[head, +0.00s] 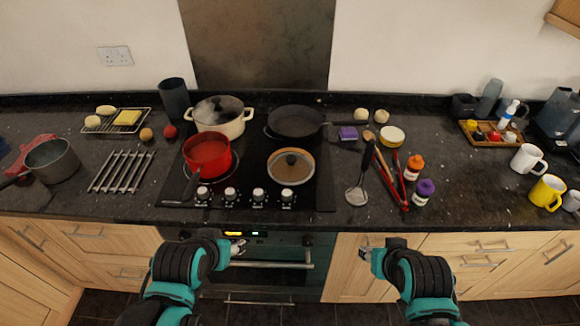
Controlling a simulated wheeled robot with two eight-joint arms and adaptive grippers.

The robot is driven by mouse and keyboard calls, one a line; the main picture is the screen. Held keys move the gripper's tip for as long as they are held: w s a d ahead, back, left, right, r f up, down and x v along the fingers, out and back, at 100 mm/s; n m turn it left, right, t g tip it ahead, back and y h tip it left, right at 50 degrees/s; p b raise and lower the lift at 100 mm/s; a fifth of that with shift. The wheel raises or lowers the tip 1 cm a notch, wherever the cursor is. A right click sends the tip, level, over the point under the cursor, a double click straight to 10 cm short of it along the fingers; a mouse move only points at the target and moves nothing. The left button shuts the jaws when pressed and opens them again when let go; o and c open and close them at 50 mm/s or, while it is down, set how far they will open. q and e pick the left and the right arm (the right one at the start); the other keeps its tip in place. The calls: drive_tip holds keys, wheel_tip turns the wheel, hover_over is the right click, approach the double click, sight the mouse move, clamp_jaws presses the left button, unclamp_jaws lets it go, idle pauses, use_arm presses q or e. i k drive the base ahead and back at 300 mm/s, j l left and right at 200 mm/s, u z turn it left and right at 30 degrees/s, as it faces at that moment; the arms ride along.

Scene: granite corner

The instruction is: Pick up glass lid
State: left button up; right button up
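A round glass lid (290,166) with a pale rim and a dark central knob lies at the front right of the black hob (250,184). My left gripper (238,246) is low in front of the oven, to the left of and below the lid in the picture. My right gripper (365,254) is in front of the wooden cabinet, to the right of and below the lid. Both grippers are apart from the lid, and their fingers are too small to judge. Nothing is clearly visible in either one.
A red saucepan (208,156) stands left of the lid, with a cream pot (221,122) and a dark frying pan (296,122) behind. Control knobs (258,195) line the hob's front.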

sight(288, 169)
drive_tip(key=i+l+z, duration=0.25)
drive_tip(key=l, duration=0.25)
drive_tip(key=i+l+z, duration=0.25)
drive_tip(key=i+l, duration=0.1)
drive_tip(key=l, duration=0.05)
